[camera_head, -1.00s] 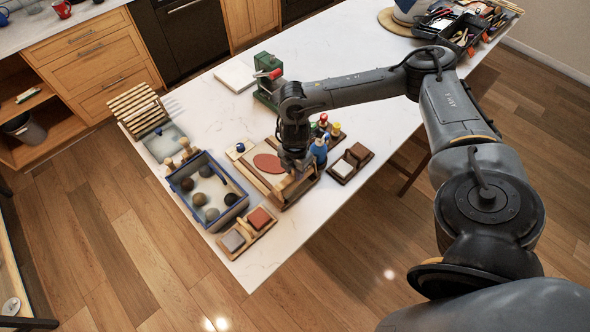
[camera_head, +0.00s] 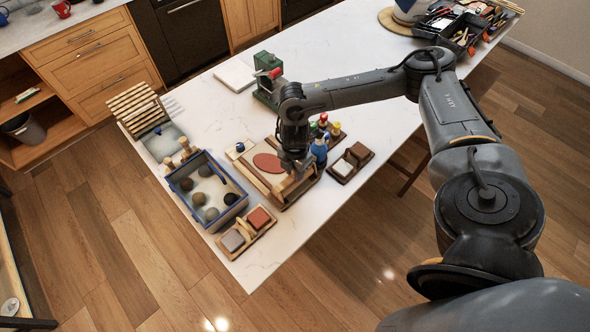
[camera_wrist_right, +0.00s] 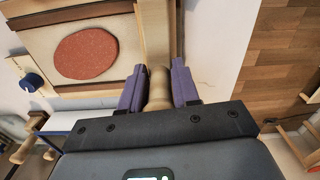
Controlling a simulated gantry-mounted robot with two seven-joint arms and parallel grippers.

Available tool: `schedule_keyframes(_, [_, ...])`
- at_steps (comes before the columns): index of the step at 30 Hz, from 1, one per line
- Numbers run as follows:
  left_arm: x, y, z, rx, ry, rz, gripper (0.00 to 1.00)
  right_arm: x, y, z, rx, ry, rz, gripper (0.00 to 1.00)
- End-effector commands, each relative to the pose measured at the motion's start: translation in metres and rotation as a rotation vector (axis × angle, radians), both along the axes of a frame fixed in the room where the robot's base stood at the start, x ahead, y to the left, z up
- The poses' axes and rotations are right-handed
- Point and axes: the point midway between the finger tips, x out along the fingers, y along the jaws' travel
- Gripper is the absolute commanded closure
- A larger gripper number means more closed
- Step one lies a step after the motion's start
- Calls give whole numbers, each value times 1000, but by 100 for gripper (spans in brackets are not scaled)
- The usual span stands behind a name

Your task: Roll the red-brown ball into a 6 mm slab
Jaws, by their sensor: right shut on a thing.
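The red-brown clay (camera_head: 267,163) lies as a flat oval on the cream surface of a wood-framed board (camera_head: 252,172). In the right wrist view the clay (camera_wrist_right: 86,54) has a slightly uneven edge. I cannot read its thickness. My right gripper (camera_wrist_right: 158,78) is shut on one end of the wooden rolling pin (camera_wrist_right: 158,88), with a purple finger on each side. The pin lies along the board's right side in that view, beside the clay and apart from it. In the head view my right gripper (camera_head: 294,172) hides part of the pin. My left gripper is not in view.
A blue-edged tray of several balls (camera_head: 230,198) stands left of the board. Wooden holders with coloured blocks (camera_head: 259,218) and (camera_head: 342,169) stand at the front and right. A blue bottle (camera_head: 319,148) stands close to my right gripper. The table's front edge is near.

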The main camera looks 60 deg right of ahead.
Motion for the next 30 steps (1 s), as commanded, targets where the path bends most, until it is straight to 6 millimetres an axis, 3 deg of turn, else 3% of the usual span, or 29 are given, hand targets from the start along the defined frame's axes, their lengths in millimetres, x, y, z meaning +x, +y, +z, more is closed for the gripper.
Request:
schedule_keyframes(4, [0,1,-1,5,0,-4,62,0,0,-2,0,-1,0,100])
schedule_keyframes(5, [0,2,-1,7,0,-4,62,1,0,-2,0,-1,0,68])
schedule_keyframes(11, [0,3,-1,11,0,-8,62,0,0,-2,0,-1,0,40])
schedule_keyframes(22, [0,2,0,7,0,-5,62,0,0,2,1,-1,0,40])
schedule_keyframes(30, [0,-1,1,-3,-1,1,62,1,0,37,1,-3,1,40])
